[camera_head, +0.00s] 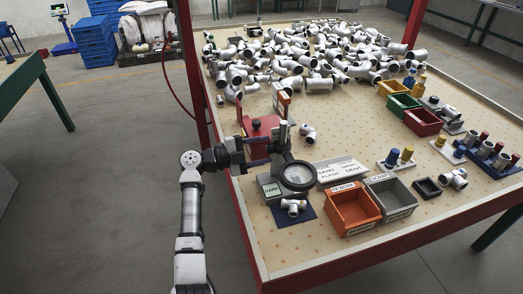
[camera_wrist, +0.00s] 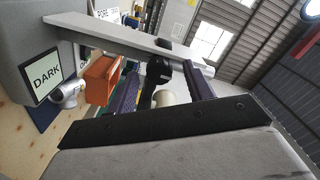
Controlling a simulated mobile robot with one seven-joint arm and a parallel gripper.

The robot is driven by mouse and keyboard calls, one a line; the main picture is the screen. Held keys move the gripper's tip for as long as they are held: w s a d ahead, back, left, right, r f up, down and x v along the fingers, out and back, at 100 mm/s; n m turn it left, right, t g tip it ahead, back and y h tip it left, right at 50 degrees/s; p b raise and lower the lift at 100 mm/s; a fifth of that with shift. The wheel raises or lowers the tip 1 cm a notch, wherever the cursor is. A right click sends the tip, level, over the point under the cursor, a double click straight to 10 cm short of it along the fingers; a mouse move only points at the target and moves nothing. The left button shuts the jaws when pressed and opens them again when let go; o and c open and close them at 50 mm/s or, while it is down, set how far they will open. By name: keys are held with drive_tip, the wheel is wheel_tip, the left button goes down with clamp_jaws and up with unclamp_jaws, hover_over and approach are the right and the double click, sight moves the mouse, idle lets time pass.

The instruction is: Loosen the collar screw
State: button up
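The magnifier stand has a round dark-rimmed lens (camera_head: 298,176), a grey upright post (camera_head: 283,135) and a base with a "DARK" sign (camera_head: 271,189); the sign also shows in the wrist view (camera_wrist: 47,75). In the wrist view, a black knob (camera_wrist: 159,69), seemingly the collar screw, sits by a long grey bar (camera_wrist: 110,32). My gripper (camera_wrist: 160,72) is open, with its two dark fingers on either side of the knob and gaps showing. I cannot tell whether either finger touches it. In the head view my gripper (camera_head: 238,152) is left of the post and hides the knob.
A red fixture (camera_head: 262,128) stands just behind my gripper. An orange bin (camera_head: 352,209) and a grey bin (camera_head: 390,198) are right of the stand. A pipe fitting (camera_head: 293,206) lies on the dark mat below the lens. Many castings (camera_head: 310,60) fill the table's back.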

drive_tip(key=shift+s+a+f+b, duration=0.1)
drive_tip(key=shift+s+a+b, duration=0.15)
drive_tip(key=shift+a, duration=0.25)
drive_tip(key=b+v, duration=0.4)
drive_tip(key=v, duration=0.8)
drive_tip(key=shift+a+b, duration=0.4)
drive_tip(key=shift+s, duration=0.1)
